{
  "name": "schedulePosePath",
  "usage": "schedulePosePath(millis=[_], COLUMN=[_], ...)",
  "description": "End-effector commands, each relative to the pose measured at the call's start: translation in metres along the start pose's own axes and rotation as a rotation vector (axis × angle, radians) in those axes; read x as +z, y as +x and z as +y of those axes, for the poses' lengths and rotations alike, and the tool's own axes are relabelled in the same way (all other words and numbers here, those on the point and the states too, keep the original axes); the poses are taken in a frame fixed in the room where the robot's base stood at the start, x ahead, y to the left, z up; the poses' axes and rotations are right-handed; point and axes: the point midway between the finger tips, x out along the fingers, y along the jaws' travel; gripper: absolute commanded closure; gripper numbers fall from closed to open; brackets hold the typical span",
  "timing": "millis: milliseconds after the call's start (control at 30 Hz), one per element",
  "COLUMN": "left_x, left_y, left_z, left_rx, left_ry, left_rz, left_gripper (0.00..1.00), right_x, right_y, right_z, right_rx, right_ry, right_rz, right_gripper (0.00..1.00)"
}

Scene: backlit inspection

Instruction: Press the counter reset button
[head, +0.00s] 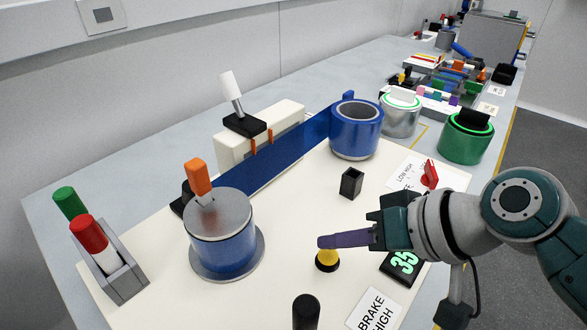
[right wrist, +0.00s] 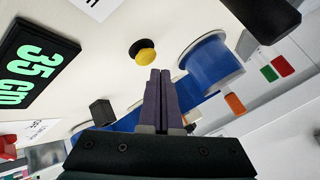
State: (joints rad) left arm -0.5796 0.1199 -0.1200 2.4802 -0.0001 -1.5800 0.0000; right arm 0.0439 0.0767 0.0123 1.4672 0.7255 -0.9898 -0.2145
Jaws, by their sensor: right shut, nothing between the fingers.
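The yellow button (head: 327,257) sits on a round black base on the cream board, and it also shows in the right wrist view (right wrist: 143,52). The counter display (head: 402,264) stands to its right with green digits; it reads "35 cm" in the right wrist view (right wrist: 32,65). My right gripper (head: 324,241) is shut and empty, with its purple fingers together. In the head view its tips overlap the top of the button. In the right wrist view the tips (right wrist: 160,74) show just below the button, with a gap in the picture. My left gripper is out of view.
A blue drum (head: 222,245) with an orange handle stands left of the button. A blue band runs to another blue roll (head: 356,130). A small black box (head: 351,183), a red switch (head: 429,174) and a black post (head: 306,312) stand nearby. A BRAKE HIGH label (head: 374,311) lies in front.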

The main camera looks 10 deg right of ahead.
Motion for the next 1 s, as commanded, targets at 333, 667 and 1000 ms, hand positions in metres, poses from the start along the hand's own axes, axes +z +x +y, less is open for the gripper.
schedulePosePath(millis=[333,667,1000], left_x=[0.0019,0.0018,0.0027], left_y=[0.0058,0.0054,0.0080], left_z=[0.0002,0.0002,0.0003], left_rx=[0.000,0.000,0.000], left_ry=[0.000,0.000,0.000], left_rz=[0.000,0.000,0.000], left_gripper=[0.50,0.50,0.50], right_x=[0.0046,0.0043,0.0060], right_y=[0.0060,0.0060,0.0083], right_z=[0.0047,0.0045,0.0062], right_rx=[0.000,0.000,0.000], right_ry=[0.000,0.000,0.000], right_rz=[-0.001,0.000,0.000], right_gripper=[1.00,1.00,1.00])
